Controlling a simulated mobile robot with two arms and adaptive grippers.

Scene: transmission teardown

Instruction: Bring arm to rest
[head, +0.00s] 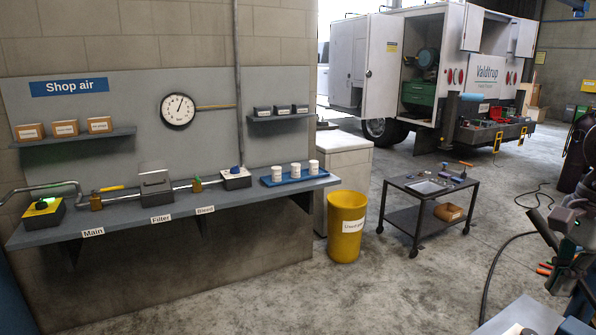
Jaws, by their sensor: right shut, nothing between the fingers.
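My right gripper (563,277) is at the right edge of the head view, on a dark arm that runs down from the upper right. It is shut and empty. It hangs above the floor, near a grey surface (500,321) in the bottom right corner; I cannot tell the exact gap. Part of the arm is cut off by the frame. My left gripper is not in view.
A shop-air bench (125,223) with valves and a gauge (178,110) stands left. A yellow bin (346,226), a dark cart (402,182) with tools and a white service truck (385,65) stand beyond. A dark cable (492,275) lies near the right arm.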

